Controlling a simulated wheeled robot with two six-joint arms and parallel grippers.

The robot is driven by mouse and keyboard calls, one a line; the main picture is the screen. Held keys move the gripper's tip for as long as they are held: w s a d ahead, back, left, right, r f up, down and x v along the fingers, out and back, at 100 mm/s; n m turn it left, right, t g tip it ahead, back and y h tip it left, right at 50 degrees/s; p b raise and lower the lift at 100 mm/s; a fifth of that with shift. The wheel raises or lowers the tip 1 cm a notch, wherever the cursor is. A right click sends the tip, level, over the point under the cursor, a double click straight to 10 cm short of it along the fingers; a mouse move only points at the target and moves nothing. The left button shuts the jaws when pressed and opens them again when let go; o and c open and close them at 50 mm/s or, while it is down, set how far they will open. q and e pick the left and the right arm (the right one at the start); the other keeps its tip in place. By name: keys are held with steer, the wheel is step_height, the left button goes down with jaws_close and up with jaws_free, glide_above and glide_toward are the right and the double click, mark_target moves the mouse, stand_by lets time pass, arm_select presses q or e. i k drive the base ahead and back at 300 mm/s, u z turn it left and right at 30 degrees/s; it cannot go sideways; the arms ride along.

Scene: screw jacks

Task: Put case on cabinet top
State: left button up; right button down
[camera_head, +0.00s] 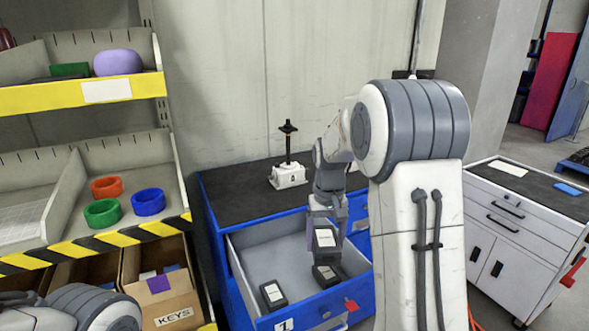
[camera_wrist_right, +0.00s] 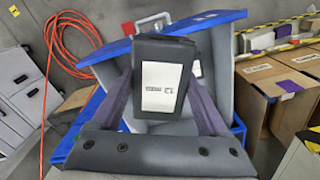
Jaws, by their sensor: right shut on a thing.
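My right gripper (camera_head: 324,222) is shut on a black case (camera_wrist_right: 161,84) with a white label. The held case also shows in the head view (camera_head: 325,238), above the open drawer (camera_head: 250,252) of the blue cabinet. Two more dark cases with white labels lie in the drawer, one at the front left (camera_head: 273,294) and one below the held case (camera_head: 327,274). The black cabinet top (camera_head: 235,202) is behind the drawer, partly hidden by my right arm. My left arm shows at the bottom left, but its gripper is out of view.
A screw jack (camera_head: 289,172) with a white base stands on the cabinet top. The top's left part is clear. A shelf rack (camera_head: 90,100) with colored rings stands to the left, with cardboard boxes (camera_head: 163,290) below. A white tool cabinet (camera_head: 520,235) stands to the right.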

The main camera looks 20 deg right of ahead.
mark_target(238, 200)
steer(key=i, duration=1.5)
